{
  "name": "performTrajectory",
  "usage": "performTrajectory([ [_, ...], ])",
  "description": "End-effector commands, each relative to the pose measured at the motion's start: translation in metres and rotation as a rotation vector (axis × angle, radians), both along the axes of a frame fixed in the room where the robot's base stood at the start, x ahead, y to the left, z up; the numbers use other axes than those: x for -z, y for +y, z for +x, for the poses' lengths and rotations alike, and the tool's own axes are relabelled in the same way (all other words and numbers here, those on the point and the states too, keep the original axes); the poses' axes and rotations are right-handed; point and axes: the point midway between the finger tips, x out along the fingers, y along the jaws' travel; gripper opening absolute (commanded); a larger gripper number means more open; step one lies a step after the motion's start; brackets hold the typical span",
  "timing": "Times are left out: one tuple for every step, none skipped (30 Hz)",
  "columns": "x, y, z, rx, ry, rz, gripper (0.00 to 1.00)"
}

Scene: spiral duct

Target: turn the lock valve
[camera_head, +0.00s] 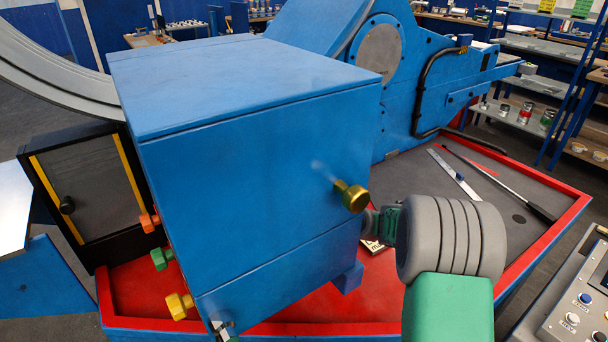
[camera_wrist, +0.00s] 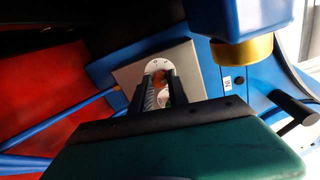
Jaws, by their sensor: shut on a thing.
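In the wrist view, a small orange lock valve (camera_wrist: 158,77) sits in front of a round white dial on a grey plate (camera_wrist: 132,72). My gripper (camera_wrist: 160,88) is shut on the valve, one dark finger on each side. The fingers hide most of the valve, so its turn angle cannot be told. In the head view, the valve and my fingertips are hidden by the large blue cabinet (camera_head: 250,150) and by my own grey and green arm.
A gold knob (camera_head: 352,196) sticks out of the cabinet near my arm; it also shows in the wrist view (camera_wrist: 248,52). Orange, green and yellow knobs (camera_head: 176,305) line its left edge. Blue rods (camera_wrist: 70,118) run left of my gripper. A red-rimmed bench (camera_head: 560,222) holds a ruler and rod.

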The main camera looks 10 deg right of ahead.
Motion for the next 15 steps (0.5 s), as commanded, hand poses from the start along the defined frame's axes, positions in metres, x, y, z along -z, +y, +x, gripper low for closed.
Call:
performTrajectory([
  [0.0012,0.0004,-0.0003,-0.001,0.003,0.002,0.0],
  [0.0012,0.0004,-0.0003,-0.001,0.003,0.002,0.0],
  [0.0013,0.0004,-0.0003,-0.001,0.003,0.003,0.0],
  [0.0013,0.0004,-0.0003,-0.001,0.003,0.002,0.0],
  [0.0013,0.0004,-0.0003,-0.001,0.003,0.002,0.0],
  [0.0013,0.0004,-0.0003,-0.001,0.003,0.002,0.0],
  [0.0013,0.0004,-0.0003,-0.001,0.003,0.002,0.0],
  [0.0014,0.0005,-0.0003,-0.001,0.003,0.002,0.0],
  [0.0013,0.0005,-0.0002,-0.001,0.003,0.002,0.0],
  [0.0014,0.0005,-0.0003,-0.001,0.003,0.002,0.0],
  [0.0014,0.0005,-0.0003,-0.001,0.003,0.002,0.23],
  [0.0014,0.0005,-0.0003,-0.001,0.002,0.001,0.26],
  [0.0013,0.0005,-0.0002,-0.001,0.002,0.001,0.29],
  [0.0011,0.0004,-0.0002,-0.001,0.002,0.001,0.31],
  [0.001,0.0004,-0.0002,-0.001,0.002,0.001,0.34],
])
